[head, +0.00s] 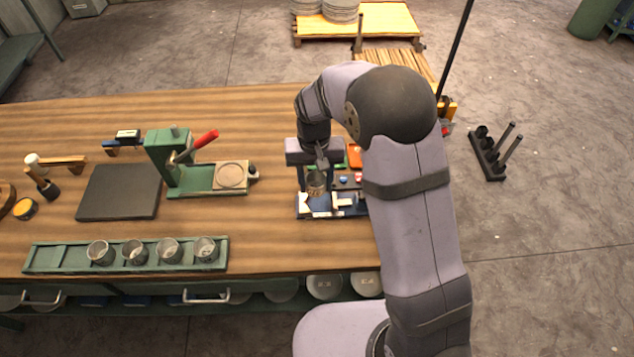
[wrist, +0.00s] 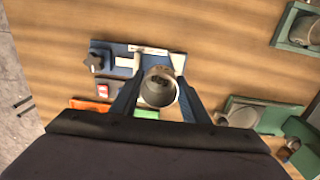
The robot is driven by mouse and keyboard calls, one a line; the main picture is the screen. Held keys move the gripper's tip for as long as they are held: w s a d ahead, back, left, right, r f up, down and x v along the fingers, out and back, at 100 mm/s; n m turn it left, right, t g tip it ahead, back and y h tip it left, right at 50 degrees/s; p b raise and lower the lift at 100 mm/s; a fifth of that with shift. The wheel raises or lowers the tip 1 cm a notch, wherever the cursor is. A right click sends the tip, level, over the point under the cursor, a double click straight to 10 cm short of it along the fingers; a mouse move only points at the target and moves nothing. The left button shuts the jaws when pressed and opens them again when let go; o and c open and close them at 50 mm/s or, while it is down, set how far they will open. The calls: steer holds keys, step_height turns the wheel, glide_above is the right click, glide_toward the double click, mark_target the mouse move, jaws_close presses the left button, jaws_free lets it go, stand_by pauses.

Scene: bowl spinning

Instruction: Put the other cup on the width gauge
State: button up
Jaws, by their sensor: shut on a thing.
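My gripper (head: 318,176) points down over the right part of the bench, shut on a small grey metal cup (head: 316,184). In the wrist view the cup (wrist: 159,84) sits upright between the two fingers, with its open top showing and something dark inside. The width gauge (head: 318,212) looks to be the blue plate with white pieces under the cup. In the wrist view the blue plate (wrist: 122,65) lies behind and beside the cup. I cannot tell whether the cup touches it. The fingers and cup hide part of the plate.
A green rack (head: 60,256) at the bench's front left holds several metal cups (head: 168,250). A green press with a red handle (head: 206,140) and a dark mat (head: 118,192) stand left of my gripper. Small red, orange and green items (head: 354,156) lie close behind.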

steer(key=shift+f, duration=0.15)
steer(key=shift+f+b, duration=2.3)
steer(key=shift+f, duration=0.6)
